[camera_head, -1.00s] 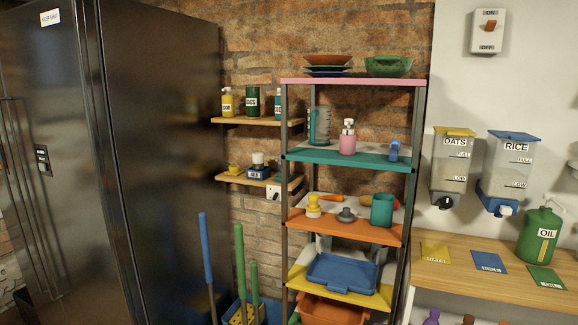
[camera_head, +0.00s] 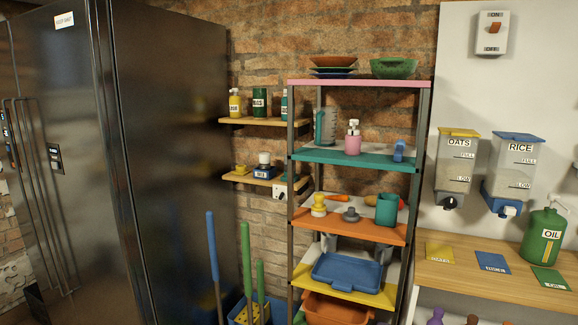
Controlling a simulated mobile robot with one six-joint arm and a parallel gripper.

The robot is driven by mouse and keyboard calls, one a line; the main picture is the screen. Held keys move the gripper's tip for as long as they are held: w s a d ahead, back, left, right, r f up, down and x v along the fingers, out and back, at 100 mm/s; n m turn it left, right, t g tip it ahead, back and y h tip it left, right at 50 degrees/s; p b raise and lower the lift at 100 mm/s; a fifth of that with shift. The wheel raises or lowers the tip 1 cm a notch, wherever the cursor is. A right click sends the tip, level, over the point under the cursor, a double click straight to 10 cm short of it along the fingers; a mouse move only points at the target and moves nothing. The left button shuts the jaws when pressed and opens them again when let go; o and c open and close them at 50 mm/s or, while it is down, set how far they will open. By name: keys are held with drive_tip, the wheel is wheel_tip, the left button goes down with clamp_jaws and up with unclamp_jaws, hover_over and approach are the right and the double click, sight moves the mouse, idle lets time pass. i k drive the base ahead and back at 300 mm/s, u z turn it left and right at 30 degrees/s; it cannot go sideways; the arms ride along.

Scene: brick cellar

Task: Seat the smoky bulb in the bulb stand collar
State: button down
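I cannot pick out a smoky bulb or a bulb stand collar with certainty. On the lower small wall shelf (camera_head: 240,179), a small blue block with a label (camera_head: 264,173) has a pale rounded top; it is too small to tell what it is. A small yellow thing (camera_head: 241,170) sits to its left. My gripper is not in view.
A dark fridge (camera_head: 175,150) fills the left. A rack with an orange shelf (camera_head: 345,231) and a blue tray (camera_head: 347,271) stands centre. Broom handles (camera_head: 212,255) rise between them.

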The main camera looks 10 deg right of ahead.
sight(240, 170)
drive_tip(key=u, duration=0.05)
drive_tip(key=i, duration=1)
drive_tip(key=z, duration=0.05)
